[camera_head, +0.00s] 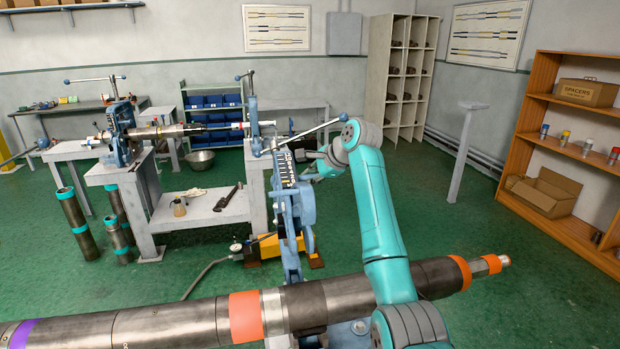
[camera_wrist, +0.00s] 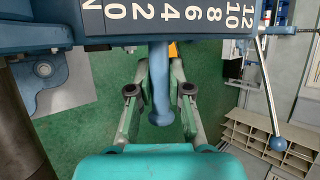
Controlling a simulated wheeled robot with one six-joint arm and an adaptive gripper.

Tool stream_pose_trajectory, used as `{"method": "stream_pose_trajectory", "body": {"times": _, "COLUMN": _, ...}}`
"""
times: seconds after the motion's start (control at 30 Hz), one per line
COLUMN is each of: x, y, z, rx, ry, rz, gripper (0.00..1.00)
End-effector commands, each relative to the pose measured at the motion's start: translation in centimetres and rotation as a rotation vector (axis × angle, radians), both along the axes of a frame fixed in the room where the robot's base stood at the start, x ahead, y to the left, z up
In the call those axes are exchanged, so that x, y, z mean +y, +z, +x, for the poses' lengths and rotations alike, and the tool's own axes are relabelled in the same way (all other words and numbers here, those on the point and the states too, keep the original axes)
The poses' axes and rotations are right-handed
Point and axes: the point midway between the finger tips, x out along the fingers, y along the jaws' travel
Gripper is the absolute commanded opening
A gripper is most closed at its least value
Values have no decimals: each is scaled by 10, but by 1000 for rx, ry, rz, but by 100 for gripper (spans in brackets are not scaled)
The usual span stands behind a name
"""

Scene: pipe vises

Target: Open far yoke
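The near vise's blue upright yoke (camera_head: 300,200) stands in front of me, behind the long pipe. The fingers look shut on the handle, though the contact is partly hidden. A silver screw bar (camera_head: 300,138) with ball ends crosses the yoke's top.
A long dark pipe (camera_head: 150,322) with orange bands lies across the front, under my arm. A second pipe bench (camera_head: 125,172) stands at the back left, with short pipes (camera_head: 72,222) upright beside it. A wooden shelf (camera_head: 560,130) stands at the right.

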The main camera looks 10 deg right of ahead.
Motion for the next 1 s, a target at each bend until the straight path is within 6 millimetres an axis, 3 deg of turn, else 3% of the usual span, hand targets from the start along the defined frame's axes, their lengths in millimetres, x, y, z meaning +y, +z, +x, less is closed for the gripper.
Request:
{"method": "stream_pose_trajectory", "body": {"times": 0.03, "x": 0, "y": 1, "z": 0, "rx": -1, "ry": 0, "rz": 0, "gripper": 32}}
{"method": "stream_pose_trajectory", "body": {"times": 0.1, "x": 0, "y": 1, "z": 0, "rx": -1, "ry": 0, "rz": 0, "gripper": 43}}
{"method": "stream_pose_trajectory", "body": {"times": 0.5, "x": -3, "y": 5, "z": -4, "rx": 0, "ry": -1, "rz": 1, "gripper": 43}}
{"method": "stream_pose_trajectory", "body": {"times": 1.0, "x": -37, "y": 67, "z": -58, "rx": -2, "ry": -1, "rz": -1, "gripper": 43}}
